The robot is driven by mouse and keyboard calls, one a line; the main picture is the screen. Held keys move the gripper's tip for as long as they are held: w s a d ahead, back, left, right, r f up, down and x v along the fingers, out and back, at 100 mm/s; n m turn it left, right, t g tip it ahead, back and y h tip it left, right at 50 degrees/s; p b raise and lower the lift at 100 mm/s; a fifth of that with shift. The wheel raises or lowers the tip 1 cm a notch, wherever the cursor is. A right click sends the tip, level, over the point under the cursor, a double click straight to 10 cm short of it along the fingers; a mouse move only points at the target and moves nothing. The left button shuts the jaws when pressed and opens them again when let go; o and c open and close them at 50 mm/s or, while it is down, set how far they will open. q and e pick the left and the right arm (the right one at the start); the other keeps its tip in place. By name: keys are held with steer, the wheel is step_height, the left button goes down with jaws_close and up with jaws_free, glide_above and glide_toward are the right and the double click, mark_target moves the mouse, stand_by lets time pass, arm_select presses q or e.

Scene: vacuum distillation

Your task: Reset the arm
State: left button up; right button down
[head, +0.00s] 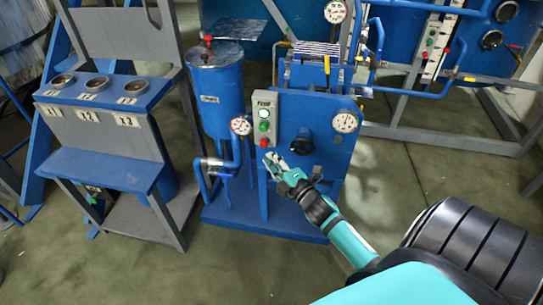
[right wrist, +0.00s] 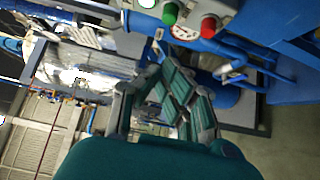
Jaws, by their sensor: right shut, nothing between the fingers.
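My right gripper (head: 276,163) reaches in from the lower right in the head view, in front of the blue pump unit (head: 325,130). It is shut and empty, just below the grey button box (head: 265,118). In the right wrist view its fingers (right wrist: 182,100) show in the middle, with nothing between them. The box's green button (right wrist: 170,14) and red button (right wrist: 208,26) show above the fingers in that view. I cannot tell the exact gap between fingers and box. My left gripper is not in view.
A blue tank (head: 216,95) stands left of the button box, with a gauge (head: 241,125) between them. A black knob (head: 303,142) and another gauge (head: 345,121) are to the right. A blue console (head: 100,90) stands at left. Floor is open at the bottom left.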

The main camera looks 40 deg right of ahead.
stand_by(0.3)
steer(key=s+a+f+m+g, duration=0.25)
steer(key=s+f, duration=0.25)
steer(key=f, duration=0.5)
steer(key=s+a+f+m+g+p, duration=0.1)
steer(key=s+f+m+g, duration=0.25)
steer(key=f, duration=0.65)
steer(key=s+a+f+m+g, duration=0.2)
steer(key=s+f, duration=0.3)
steer(key=f, duration=0.5)
steer(key=s+a+f+m+g, duration=0.2)
steer(key=s+f, duration=0.3)
steer(key=s, duration=0.5)
steer(key=s+a+f+m+g+p, duration=0.1)
steer(key=s+a+f+g, duration=0.3)
steer(key=s, duration=0.6)
steer(key=s+a+f+m+g+y, duration=0.1)
steer(key=s+a+f+m+g, duration=0.2)
steer(key=s+f, duration=0.3)
steer(key=s, duration=0.5)
steer(key=shift+f+m, duration=0.35)
steer(key=shift+m, duration=0.05)
steer(key=shift+w, duration=0.1)
